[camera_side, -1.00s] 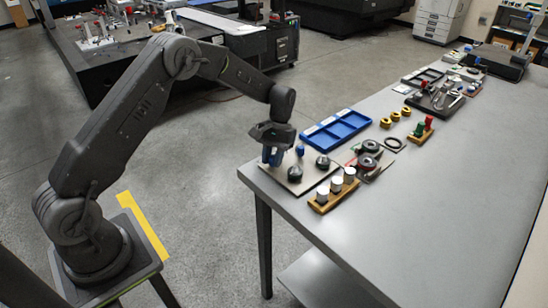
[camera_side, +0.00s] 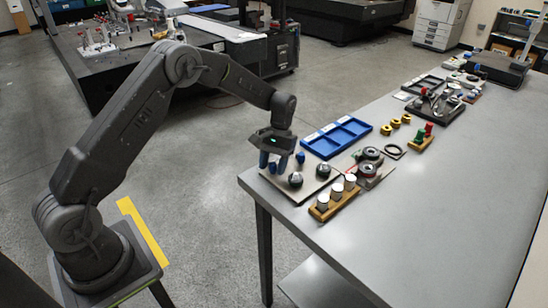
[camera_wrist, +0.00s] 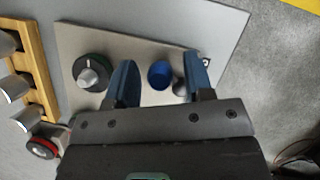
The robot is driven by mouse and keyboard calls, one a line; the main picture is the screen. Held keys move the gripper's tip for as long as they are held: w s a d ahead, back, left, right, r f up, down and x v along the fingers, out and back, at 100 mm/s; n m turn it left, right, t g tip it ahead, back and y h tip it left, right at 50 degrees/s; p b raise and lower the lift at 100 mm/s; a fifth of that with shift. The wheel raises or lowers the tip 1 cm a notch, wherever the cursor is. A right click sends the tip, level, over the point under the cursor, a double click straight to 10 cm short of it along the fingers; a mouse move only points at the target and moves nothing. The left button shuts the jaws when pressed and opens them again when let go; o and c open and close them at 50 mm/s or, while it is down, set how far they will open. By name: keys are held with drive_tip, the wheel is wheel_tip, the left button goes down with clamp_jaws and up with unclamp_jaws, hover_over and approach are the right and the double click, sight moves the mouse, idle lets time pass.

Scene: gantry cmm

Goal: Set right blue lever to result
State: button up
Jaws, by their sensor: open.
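A light panel (camera_side: 321,186) lies on the near corner of the grey table and carries the controls. A blue lever top (camera_side: 300,157) stands on it just right of my gripper in the side view; another blue part (camera_side: 272,168) shows by the fingers. My gripper (camera_side: 274,160) is open, fingers pointing down over the panel. In the wrist view a blue round top (camera_wrist: 160,75) lies between my two dark blue fingers, apart from the left one. A grey post (camera_wrist: 180,87) is beside the right finger. I cannot tell which lever is which, or any markings.
Black knobs (camera_side: 323,171) sit on the panel close to my gripper; one with a grey pointer (camera_wrist: 92,72) is left of my fingers. A wooden rack (camera_side: 334,197) with white-topped cylinders and a blue tray (camera_side: 336,137) are nearby. The front table area is clear.

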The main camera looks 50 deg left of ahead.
drive_tip(key=v, duration=1.3)
drive_tip(key=shift+w+r, duration=0.25)
drive_tip(key=shift+r, duration=0.05)
drive_tip(key=s+d+r+m+t+y, duration=0.15)
drive_tip(key=s+d+r+t, duration=0.35)
drive_tip(key=s+r, duration=0.85)
drive_tip(key=s+d+f+m+t, duration=0.1)
drive_tip(key=s+d+t, duration=0.1)
drive_tip(key=s, duration=0.7)
drive_tip(key=s+d+f+m+t, duration=0.2)
drive_tip(key=s, duration=0.7)
drive_tip(key=shift+s+t, duration=0.2)
drive_tip(key=shift+t, duration=0.1)
